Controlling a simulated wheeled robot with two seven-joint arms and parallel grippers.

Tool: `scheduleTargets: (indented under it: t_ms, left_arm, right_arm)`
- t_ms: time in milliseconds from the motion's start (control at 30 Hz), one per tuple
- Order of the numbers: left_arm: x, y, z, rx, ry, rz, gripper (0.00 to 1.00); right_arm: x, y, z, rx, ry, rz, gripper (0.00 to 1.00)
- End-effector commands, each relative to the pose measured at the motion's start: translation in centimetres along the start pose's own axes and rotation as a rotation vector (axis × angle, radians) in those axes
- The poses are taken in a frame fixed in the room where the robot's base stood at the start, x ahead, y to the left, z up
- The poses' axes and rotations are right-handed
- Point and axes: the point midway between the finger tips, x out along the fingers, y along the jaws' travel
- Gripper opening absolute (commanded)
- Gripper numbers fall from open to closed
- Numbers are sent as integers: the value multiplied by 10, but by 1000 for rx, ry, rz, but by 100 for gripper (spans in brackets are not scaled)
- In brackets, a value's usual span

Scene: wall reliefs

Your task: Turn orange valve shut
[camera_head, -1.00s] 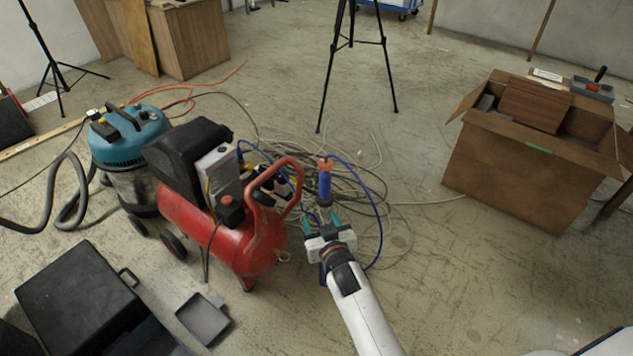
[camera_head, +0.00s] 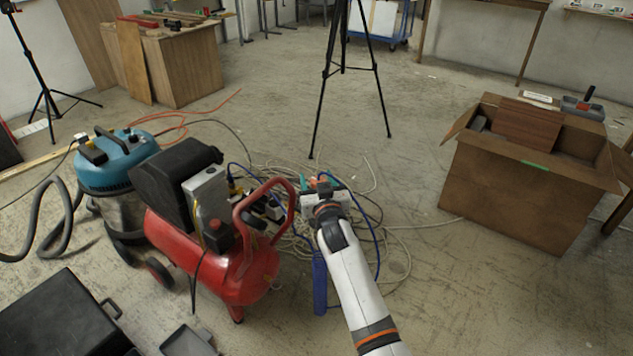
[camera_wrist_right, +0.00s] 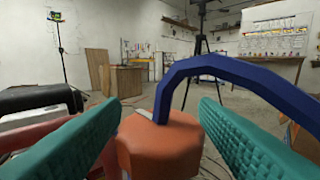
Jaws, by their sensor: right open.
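The orange valve (camera_wrist_right: 160,145) is a chunky orange cap in the wrist view, with a dark blue hose (camera_wrist_right: 240,68) arching over it. It sits on top of an upright blue cylinder (camera_head: 320,283), whose lower part shows under my right arm in the head view. My right gripper (camera_head: 315,184) has green fingers and is open. In the wrist view the fingers (camera_wrist_right: 158,130) stand on either side of the valve, with gaps visible. In the head view the gripper hides most of the valve. My left gripper is out of view.
A red compressor (camera_head: 215,268) stands close left of the gripper, its handle near. A blue vacuum cleaner (camera_head: 115,165) is further left. Tangled cables (camera_head: 375,215) lie around the cylinder. A cardboard box (camera_head: 510,200) stands right, a black tripod (camera_head: 318,115) behind. The floor at lower right is clear.

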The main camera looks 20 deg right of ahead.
Motion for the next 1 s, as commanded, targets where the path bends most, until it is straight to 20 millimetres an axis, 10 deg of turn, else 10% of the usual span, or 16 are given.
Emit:
scheduleTargets:
  t_ms: [367, 667, 1000]
  left_arm:
    - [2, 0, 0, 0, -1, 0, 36]
    - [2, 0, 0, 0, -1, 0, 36]
    - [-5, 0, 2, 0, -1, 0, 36]
  right_arm:
    - [8, 0, 0, 0, 0, 0, 55]
    - [8, 0, 0, 0, 0, 0, 11]
    - [8, 0, 2, -2, 2, 23, 10]
